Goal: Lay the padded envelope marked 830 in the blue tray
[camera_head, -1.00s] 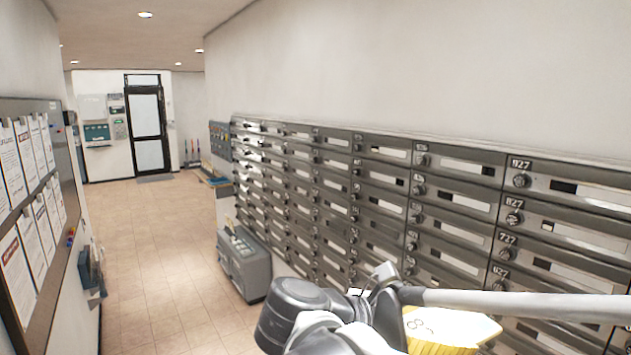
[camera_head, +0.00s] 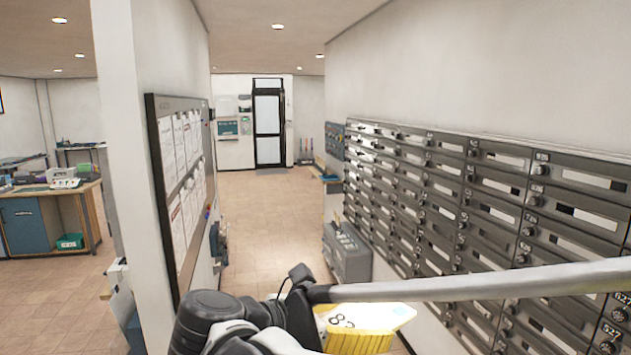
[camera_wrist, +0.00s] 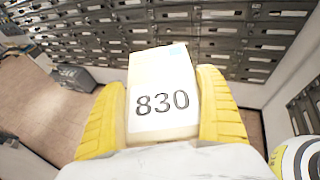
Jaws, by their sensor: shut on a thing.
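The padded envelope (camera_wrist: 163,80) is pale with a large black 830 on its face. My gripper (camera_wrist: 165,105) is shut on it, with one yellow finger along each side in the wrist view. In the head view the envelope (camera_head: 388,314) shows at the bottom, partly covered by my arm, with yellow finger ridges (camera_head: 358,342) below it. It is held in the air in front of the mailboxes. I cannot make out the blue tray in either view.
A wall of grey mailboxes (camera_head: 470,190) runs along the right. A notice board (camera_head: 180,180) on a wall end stands close at left. A grey box (camera_head: 346,254) stands by the mailboxes. A wooden desk (camera_head: 88,215) is far left. The tiled corridor floor (camera_head: 265,215) is clear towards the door.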

